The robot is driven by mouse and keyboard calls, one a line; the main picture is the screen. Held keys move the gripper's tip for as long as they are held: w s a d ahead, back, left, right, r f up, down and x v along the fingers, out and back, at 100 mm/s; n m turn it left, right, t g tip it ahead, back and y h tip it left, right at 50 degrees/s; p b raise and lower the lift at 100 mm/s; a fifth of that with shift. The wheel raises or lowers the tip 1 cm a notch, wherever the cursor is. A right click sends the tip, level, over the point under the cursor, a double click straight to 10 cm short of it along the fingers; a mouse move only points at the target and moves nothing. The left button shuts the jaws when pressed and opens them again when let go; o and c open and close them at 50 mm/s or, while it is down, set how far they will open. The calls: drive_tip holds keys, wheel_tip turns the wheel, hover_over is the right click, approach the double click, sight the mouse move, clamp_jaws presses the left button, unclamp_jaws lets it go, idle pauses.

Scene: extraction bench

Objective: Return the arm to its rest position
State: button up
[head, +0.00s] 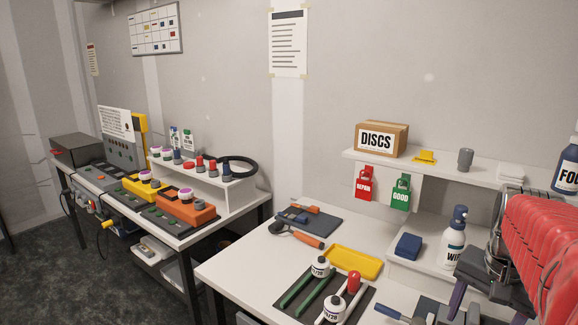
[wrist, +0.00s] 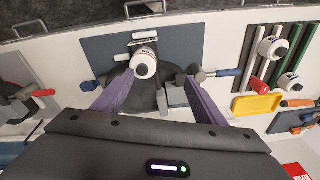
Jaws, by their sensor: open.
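My gripper (wrist: 158,76) shows in the wrist view as two purple fingers spread wide apart, open and holding nothing. A white canister with a dark top (wrist: 144,63) appears between and just beyond the fingertips, on a dark fixture (wrist: 172,93) over a grey-blue mat (wrist: 105,55). I cannot tell how far the fingertips are above it. In the head view my red-covered arm comes in from the right, and a purple finger (head: 457,298) hangs low over the bench. The other finger is mostly hidden there.
Near the arm stand a white spray bottle (head: 453,240), a blue block (head: 408,246) and a shelf (head: 440,163) carrying a DISCS box (head: 380,140). A yellow tray (head: 353,262) and white canisters (head: 320,267) in a dark rack are left of the arm. Open air lies above the bench's left part.

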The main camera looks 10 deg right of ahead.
drive_tip(key=a+f+n+t+y, duration=0.1)
drive_tip(key=a+n+t, duration=0.3)
drive_tip(key=a+n, duration=0.8)
drive_tip(key=a+f, duration=0.1)
drive_tip(key=a, duration=1.4)
drive_tip(key=shift+w+a+f+n, duration=0.2)
drive_tip(key=shift+a+n, duration=0.1)
drive_tip(key=shift+a, duration=0.1)
drive_tip(key=shift+d, duration=0.1)
